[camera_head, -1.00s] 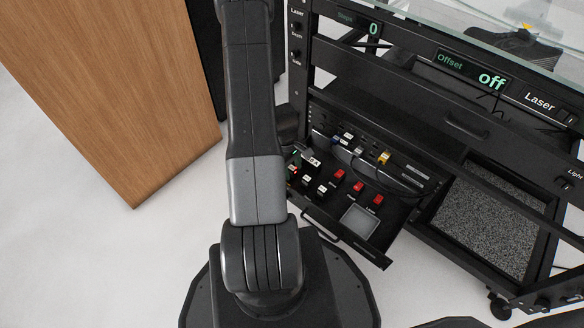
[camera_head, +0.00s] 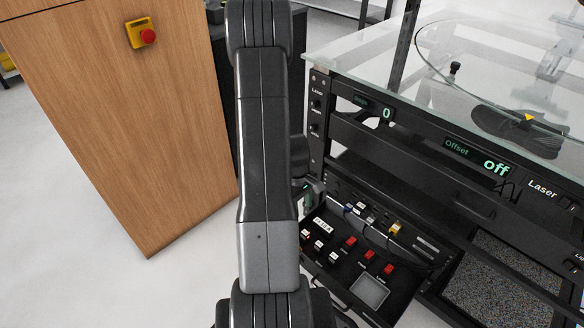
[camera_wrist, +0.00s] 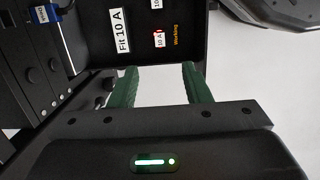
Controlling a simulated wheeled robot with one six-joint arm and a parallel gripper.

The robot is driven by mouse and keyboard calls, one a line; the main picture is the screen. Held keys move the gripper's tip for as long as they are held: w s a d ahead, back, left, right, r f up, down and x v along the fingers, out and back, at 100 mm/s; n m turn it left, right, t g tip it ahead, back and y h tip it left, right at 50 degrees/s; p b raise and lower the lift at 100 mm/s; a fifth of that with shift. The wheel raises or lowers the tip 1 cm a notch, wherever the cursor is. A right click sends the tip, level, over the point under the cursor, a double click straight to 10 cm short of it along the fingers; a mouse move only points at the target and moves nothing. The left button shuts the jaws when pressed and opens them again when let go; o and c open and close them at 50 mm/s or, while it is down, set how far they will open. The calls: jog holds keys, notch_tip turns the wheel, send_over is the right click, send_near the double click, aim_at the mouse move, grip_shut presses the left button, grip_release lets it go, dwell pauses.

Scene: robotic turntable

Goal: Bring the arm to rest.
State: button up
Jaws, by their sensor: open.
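My arm (camera_head: 266,150) stands upright in the head view, its grey lower link near the bottom. It hides part of the black rack's left side. My gripper (camera_wrist: 160,76) shows in the wrist view with two green fingers spread apart and nothing between them. In the head view only a small green part of it shows beside the arm. Beyond the fingers is the black drawer panel (camera_wrist: 95,52) with labels reading "Fit 10 A" and "Working". I cannot tell whether the fingers touch it.
The open drawer (camera_head: 335,270) holds red and white switches and a grey square recess. A wooden cabinet (camera_head: 130,130) with a red button (camera_head: 147,36) stands left. White floor is clear at lower left.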

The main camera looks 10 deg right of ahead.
aim_at(305, 233)
jog(key=shift+f, duration=0.1)
jog(key=f+b, duration=0.2)
jog(key=f, duration=0.2)
jog(key=s+f+b, duration=0.1)
jog(key=f+b, duration=0.1)
jog(key=f, duration=0.3)
jog(key=d+f+b, duration=0.1)
jog(key=f, duration=0.4)
jog(key=shift+s+d+b, duration=0.1)
jog(key=shift+s+b, duration=0.25)
jog(key=shift+b, duration=0.05)
jog(key=shift+w+r+p, duration=0.15)
jog(key=shift+r+p, duration=0.35)
jog(key=shift+r, duration=0.65)
